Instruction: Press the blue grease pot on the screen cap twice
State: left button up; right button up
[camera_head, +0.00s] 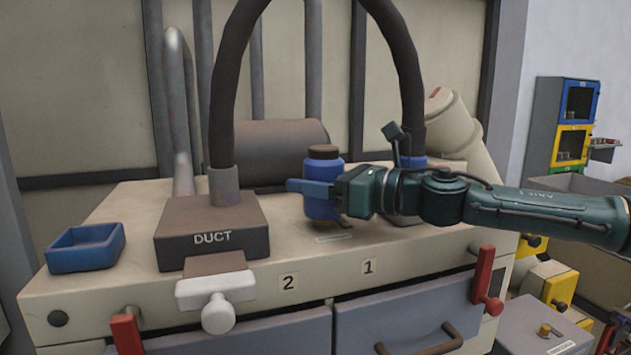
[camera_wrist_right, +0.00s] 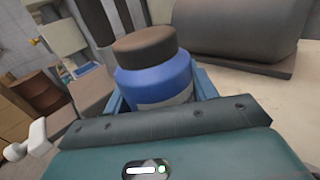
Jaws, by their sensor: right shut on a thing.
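The blue grease pot (camera_head: 322,168) has a dark brown lid and stands upright above the cream machine top, right of the DUCT block. My right gripper (camera_head: 318,190) comes in from the right and is shut around the pot's body. In the right wrist view the pot (camera_wrist_right: 155,78) sits between the blue fingers (camera_wrist_right: 160,100), with a pale label low on its side. I cannot tell whether its base touches the top. I cannot make out for certain which part is the screen cap. My left gripper is not in view.
The dark DUCT block (camera_head: 212,232) carries a thick black hose (camera_head: 225,90) arching to a blue fitting (camera_head: 412,160), partly hidden behind my right arm. An empty blue tray (camera_head: 86,262) sits at the left. A white handle (camera_head: 217,300) and red levers (camera_head: 484,280) stick out in front.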

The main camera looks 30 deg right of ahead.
jog(key=shift+r+p, duration=0.35)
jog(key=shift+r, duration=0.35)
jog(key=shift+f, duration=0.1)
jog(key=shift+f+b, duration=0.55)
jog(key=shift+b, duration=0.25)
dwell(0.3)
jog(key=shift+f+b, duration=0.35)
jog(key=shift+r, duration=0.1)
jog(key=shift+r+p, duration=0.6)
jog(key=shift+r, duration=0.2)
